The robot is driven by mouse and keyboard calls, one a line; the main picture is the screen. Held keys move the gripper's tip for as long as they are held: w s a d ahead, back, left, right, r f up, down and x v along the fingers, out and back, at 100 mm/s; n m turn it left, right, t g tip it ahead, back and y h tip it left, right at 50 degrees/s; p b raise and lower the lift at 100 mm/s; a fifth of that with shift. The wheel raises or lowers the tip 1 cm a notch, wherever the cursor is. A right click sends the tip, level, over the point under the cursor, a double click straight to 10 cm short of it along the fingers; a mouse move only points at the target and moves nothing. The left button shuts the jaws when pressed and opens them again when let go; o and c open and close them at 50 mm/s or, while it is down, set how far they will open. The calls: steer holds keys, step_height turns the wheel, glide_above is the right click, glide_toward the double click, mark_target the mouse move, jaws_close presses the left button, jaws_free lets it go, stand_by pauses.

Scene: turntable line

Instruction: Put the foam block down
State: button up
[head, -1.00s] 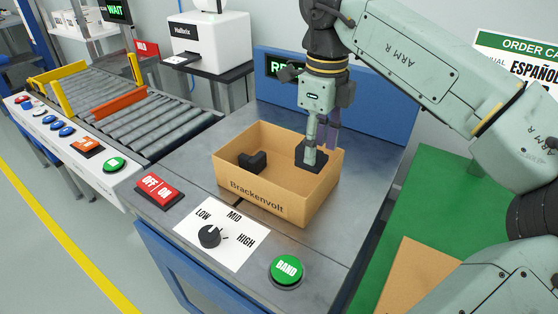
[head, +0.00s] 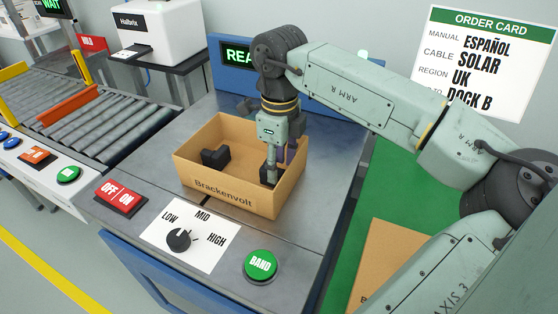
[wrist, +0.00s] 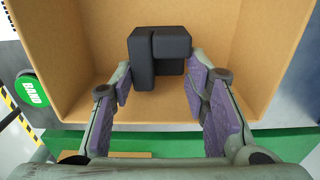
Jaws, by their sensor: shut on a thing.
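A black foam block (wrist: 143,72) is between the purple pads of my gripper (wrist: 160,78) in the wrist view. In the head view my gripper (head: 277,170) reaches down into the open cardboard box (head: 235,200), marked Brackenvolt, at its right end. The held block (head: 267,176) shows low inside the box, partly hidden by the fingers and the front wall. I cannot tell whether it touches the box floor. A second black block (head: 215,157) lies at the left end of the box.
The box stands on a grey metal table. In front are a red OFF/ON switch (head: 121,196), a black dial (head: 179,239) and a green BAND button (head: 260,264). A blue panel with a display (head: 238,54) stands behind. A roller conveyor (head: 85,108) is at left.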

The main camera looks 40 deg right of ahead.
steer(key=shift+f+b, duration=0.6)
steer(key=shift+b, duration=0.05)
steer(key=o, duration=0.7)
steer(key=shift+o, duration=0.2)
steer(key=shift+r, duration=0.1)
step_height(320, 180, up, 13)
steer(key=p, duration=0.9)
